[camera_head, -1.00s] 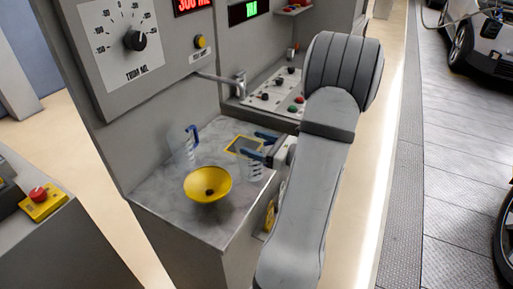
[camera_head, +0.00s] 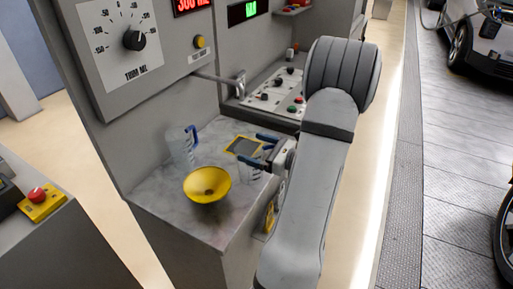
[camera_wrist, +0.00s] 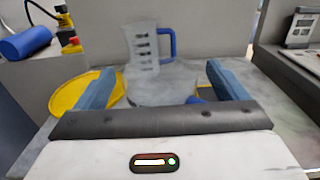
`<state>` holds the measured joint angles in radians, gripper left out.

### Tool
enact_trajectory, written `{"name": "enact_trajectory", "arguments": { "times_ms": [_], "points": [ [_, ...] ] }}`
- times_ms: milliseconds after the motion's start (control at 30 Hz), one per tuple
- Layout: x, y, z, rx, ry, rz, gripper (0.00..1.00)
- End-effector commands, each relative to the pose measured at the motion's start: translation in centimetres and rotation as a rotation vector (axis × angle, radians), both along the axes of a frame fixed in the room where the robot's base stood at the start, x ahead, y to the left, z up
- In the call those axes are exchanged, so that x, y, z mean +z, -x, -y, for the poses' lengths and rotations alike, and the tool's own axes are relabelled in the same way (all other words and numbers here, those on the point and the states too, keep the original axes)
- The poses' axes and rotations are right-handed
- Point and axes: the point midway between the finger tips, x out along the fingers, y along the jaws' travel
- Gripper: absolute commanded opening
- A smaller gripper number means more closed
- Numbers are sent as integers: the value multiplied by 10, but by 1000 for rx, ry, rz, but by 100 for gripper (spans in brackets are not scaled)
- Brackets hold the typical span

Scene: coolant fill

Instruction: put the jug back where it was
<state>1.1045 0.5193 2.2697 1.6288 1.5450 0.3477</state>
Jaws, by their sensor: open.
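A clear jug (camera_head: 249,170) with dark markings stands at the right end of the grey marble counter, by the yellow-edged square. My gripper (camera_head: 259,150) is open, its two blue fingers spread at this jug. In the wrist view a clear rounded top of the jug (camera_wrist: 155,92) shows between the fingers (camera_wrist: 165,85), with a bit of blue near the right finger. A second clear jug with a blue handle (camera_head: 181,148) stands upright farther back by the wall; it also shows in the wrist view (camera_wrist: 143,50). The near jug's lower part is hard to make out.
A yellow funnel bowl (camera_head: 207,184) sits at the counter's front, left of my gripper. The dark square with a yellow edge (camera_head: 230,147) lies behind the near jug. A metal spout (camera_head: 222,79) juts from the wall above. A button panel (camera_head: 280,92) lies behind.

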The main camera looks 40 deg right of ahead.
Motion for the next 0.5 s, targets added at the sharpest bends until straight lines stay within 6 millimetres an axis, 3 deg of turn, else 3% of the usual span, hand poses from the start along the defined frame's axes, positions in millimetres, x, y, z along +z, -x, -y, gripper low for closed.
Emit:
{"name": "enact_trajectory", "arguments": {
  "times_ms": [167,500],
  "points": [
    [3,5,3,-2,0,0,92],
    [2,66,29,-4,1,0,92]
  ]
}}
